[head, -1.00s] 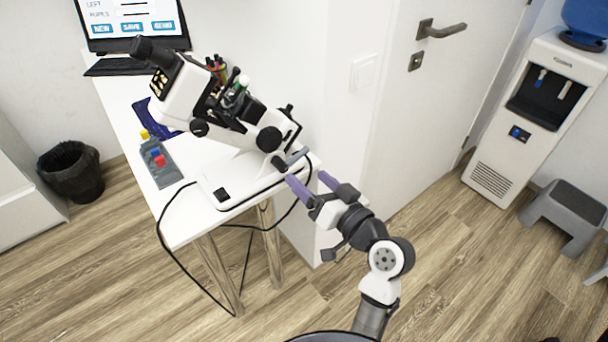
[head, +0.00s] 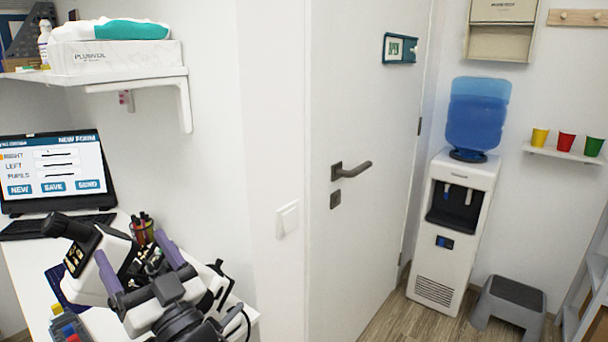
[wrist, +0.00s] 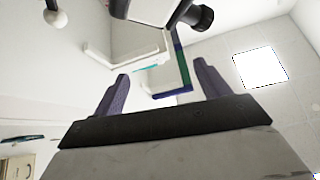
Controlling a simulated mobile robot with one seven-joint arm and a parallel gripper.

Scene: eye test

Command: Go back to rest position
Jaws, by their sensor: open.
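My gripper (head: 127,243) is open and empty, its two purple fingers spread and pointing up and away in the head view. It shows in front of the white and black eye-test device (head: 92,284) on the desk and hides part of it. In the wrist view the two purple fingers (wrist: 162,74) stand apart with nothing between them. Part of a white and black device (wrist: 155,10) shows beyond them at the top.
The laptop (head: 52,165) and pen holder (head: 143,229) are on the desk. A wall shelf (head: 120,75) hangs above. The door (head: 365,110) is closed. The water dispenser (head: 452,225) and grey step stool (head: 510,302) stand at the right.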

